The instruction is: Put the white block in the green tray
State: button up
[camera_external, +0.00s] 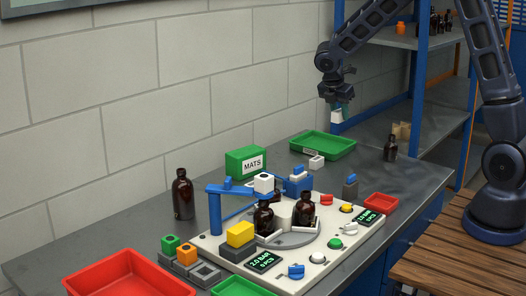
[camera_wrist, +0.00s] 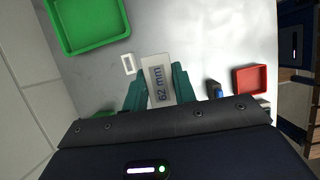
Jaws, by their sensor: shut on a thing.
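My gripper (camera_external: 338,103) is raised above the bench, near the back. In the wrist view its teal fingers (camera_wrist: 160,92) are shut on a white block (camera_wrist: 156,72) marked "62 mm". The block shows small and pale under the fingers in the external view (camera_external: 337,116). The green tray (camera_external: 326,146) lies on the bench below the gripper and looks empty. In the wrist view the tray (camera_wrist: 88,22) is at the upper left, apart from the held block.
A small white piece (camera_external: 316,162) lies beside the green tray. A blue-topped grey block (camera_external: 350,187) and a small red tray (camera_external: 381,203) stand nearer the front. A dark bottle (camera_external: 390,149) stands to the right. A fixture board (camera_external: 215,245) with bottles fills the bench's middle.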

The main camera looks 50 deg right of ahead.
jog(key=w+d, duration=0.7)
jog(key=w, duration=0.2)
send_over(324, 146)
jog(key=a, duration=0.2)
jog(key=f, duration=1.9)
jog(key=shift+s+d+f, duration=0.15)
jog(key=shift+d+f, duration=0.05)
jog(key=shift+f, duration=0.1)
jog(key=shift+f, duration=0.1)
jog(key=o, duration=1)
